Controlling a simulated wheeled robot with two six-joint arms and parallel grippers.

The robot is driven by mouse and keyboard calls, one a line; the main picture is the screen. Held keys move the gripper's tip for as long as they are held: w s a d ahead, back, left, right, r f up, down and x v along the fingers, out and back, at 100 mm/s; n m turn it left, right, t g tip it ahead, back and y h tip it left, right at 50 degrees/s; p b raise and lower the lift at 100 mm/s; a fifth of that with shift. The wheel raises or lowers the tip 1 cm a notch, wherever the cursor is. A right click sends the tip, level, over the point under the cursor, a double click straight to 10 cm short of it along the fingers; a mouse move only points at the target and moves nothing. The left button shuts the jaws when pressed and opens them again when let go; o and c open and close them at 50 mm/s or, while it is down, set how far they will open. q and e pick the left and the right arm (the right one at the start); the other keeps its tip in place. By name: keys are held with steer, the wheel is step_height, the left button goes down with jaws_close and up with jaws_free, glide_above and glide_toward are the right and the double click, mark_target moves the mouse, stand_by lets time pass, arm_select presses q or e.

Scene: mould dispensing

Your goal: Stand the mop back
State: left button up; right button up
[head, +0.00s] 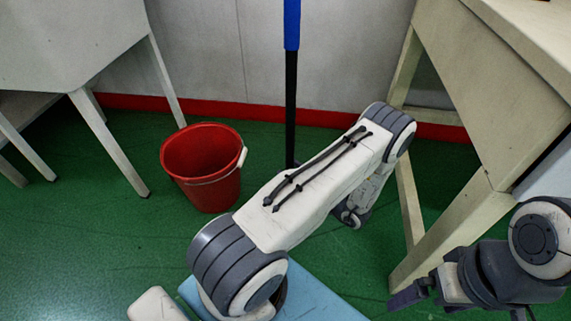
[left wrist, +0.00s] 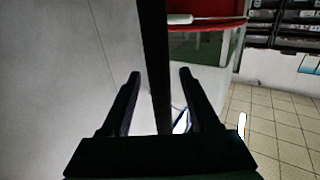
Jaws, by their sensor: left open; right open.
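The mop (head: 291,90) stands near upright by the wall, with a blue upper handle and a black lower pole. Its lower end is hidden behind my left arm in the head view. In the left wrist view the dark pole (left wrist: 153,40) passes between the two fingers of my left gripper (left wrist: 158,74), which is open; I cannot tell whether either finger touches it. In the head view my left gripper is mostly hidden behind my own arm. My right gripper (head: 425,292) is open and empty at the lower right, away from the mop.
A white table (head: 75,45) is at left, a beige wooden table (head: 490,90) at right. Green floor is clear at lower left.

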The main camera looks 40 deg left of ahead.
arm_select(q)
steer(key=d+p, duration=0.3)
steer(key=d, duration=0.6)
steer(key=shift+d, duration=0.2)
